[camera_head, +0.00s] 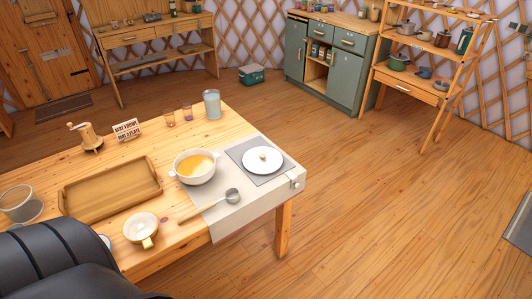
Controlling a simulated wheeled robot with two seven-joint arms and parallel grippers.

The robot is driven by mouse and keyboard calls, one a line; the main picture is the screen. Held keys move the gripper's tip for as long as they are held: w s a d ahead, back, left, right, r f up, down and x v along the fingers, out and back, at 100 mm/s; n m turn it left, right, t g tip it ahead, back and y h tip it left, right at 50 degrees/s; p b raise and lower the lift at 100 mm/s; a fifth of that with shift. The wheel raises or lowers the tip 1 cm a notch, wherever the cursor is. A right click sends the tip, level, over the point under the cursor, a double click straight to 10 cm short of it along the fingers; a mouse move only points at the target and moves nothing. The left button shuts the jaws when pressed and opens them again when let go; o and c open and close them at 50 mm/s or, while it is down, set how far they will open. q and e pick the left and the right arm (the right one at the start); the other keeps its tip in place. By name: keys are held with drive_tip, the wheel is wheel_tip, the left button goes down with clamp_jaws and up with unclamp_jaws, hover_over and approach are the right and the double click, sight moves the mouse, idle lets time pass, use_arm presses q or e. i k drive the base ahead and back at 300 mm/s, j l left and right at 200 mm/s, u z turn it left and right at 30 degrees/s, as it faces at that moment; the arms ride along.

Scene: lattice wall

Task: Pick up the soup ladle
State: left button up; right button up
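The soup ladle (208,206) lies on the wooden table (150,248) near its front right edge. It has a light brown handle pointing to the lower left. Its round grey bowl end (233,195) lies to the right, over the pale cloth runner (237,214). The ladle is in front of a white two-handled pot (196,178) of orange soup and apart from it. Neither of my grippers is in view.
A white lid (263,160) lies on a grey mat behind and right of the ladle. A dark rounded shape covers the lower left corner.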

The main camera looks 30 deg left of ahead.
sight(232, 195)
drive_tip(key=u, duration=1.4)
